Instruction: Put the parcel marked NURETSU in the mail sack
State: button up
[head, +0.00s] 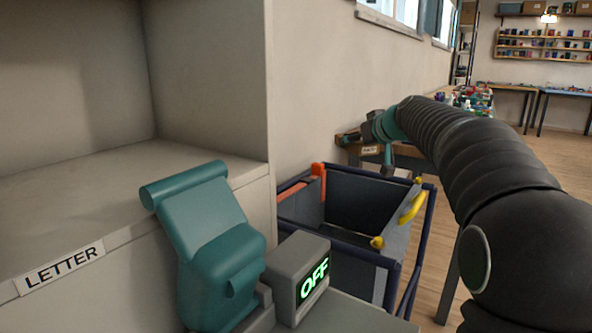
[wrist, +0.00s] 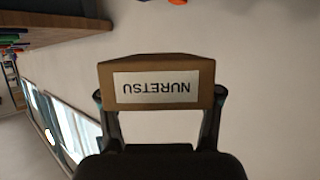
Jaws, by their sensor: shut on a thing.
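The parcel marked NURETSU (wrist: 157,70) is a brown box with a white label; its lettering appears upside down in the wrist view. My gripper (wrist: 160,95) is shut on it, with a dark finger at each side. In the head view my gripper (head: 362,132) is small and far, beyond the mail sack, and I cannot clearly make out the parcel there. The mail sack (head: 355,270) is a grey, open-topped fabric bin in a dark blue frame, with orange and yellow parts at its rim. Its bottom is hidden.
A pale shelf unit (head: 205,160) with a LETTER label (head: 58,268) stands at the left. Tables and shelves line the back; wooden floor is clear at right.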

jog(key=f, duration=0.1)
jog(key=f+b, duration=0.1)
jog(key=f, duration=0.1)
jog(key=f+b, duration=0.1)
jog(key=f, duration=0.1)
jog(key=shift+a, duration=0.25)
jog(key=o, duration=1.2)
jog(key=shift+s, duration=0.1)
jog(key=v, duration=1.2)
jog(key=shift+d, duration=0.1)
